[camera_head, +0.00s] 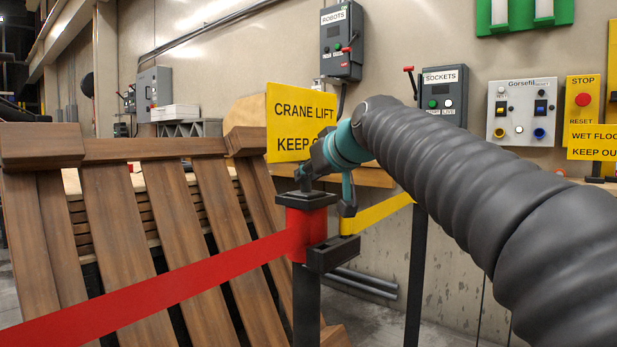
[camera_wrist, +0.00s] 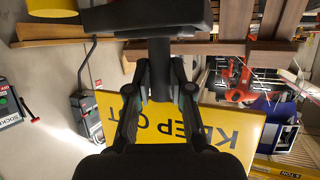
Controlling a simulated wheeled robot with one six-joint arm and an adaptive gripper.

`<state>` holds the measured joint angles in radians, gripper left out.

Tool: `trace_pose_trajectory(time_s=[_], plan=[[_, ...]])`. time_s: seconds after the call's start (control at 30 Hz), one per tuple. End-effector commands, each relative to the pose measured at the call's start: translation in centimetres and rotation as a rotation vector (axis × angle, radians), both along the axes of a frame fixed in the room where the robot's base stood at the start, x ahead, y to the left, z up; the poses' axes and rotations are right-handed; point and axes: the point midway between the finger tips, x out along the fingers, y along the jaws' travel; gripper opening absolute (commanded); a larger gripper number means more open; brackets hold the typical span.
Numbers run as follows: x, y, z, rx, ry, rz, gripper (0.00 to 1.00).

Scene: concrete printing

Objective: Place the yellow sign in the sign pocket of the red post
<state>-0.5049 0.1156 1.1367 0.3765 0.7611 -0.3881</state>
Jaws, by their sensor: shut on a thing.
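The yellow sign (camera_head: 290,122) reads "CRANE LIFT KEEP OUT" and stands upright just above the red post (camera_head: 297,236). My gripper (camera_head: 306,174) covers its lower right part. In the wrist view, my gripper (camera_wrist: 161,88) is shut on the sign's dark stem (camera_wrist: 160,68), and the yellow panel (camera_wrist: 172,125) shows upside down behind the fingers. The stem's far end meets the post's dark top (camera_wrist: 150,16) in that view. In the head view it also meets the black cap (camera_head: 306,199). The pocket opening is hidden, so I cannot tell how deep the stem sits.
A red belt (camera_head: 150,287) runs left from the post, and a yellow belt (camera_head: 382,213) runs right. Brown wooden slats (camera_head: 125,225) lean behind at the left. Control boxes, among them the sockets box (camera_head: 442,95), stand along the wall at the right.

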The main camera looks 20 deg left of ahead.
Motion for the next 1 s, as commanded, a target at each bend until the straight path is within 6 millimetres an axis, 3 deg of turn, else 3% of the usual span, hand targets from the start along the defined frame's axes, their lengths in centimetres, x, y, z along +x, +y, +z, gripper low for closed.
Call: trace_pose_trajectory(time_s=[0.27, 0.3, 0.37, 0.4, 0.77, 1.0], plan=[[0.0, 0.0, -0.1, 0.002, -0.002, 0.0, 0.0], [0.0, 0.0, -0.2, 0.001, 0.001, 0.0, 0.28], [0.0, 0.0, -0.2, 0.001, 0.001, 0.0, 0.43], [0.0, 0.0, -0.2, 0.001, 0.001, 0.0, 0.46], [-0.1, -0.1, 0.2, 0.001, 0.001, 0.0, 0.46], [-2.6, -2.6, 1.7, 0.003, -0.001, -0.002, 0.46]])
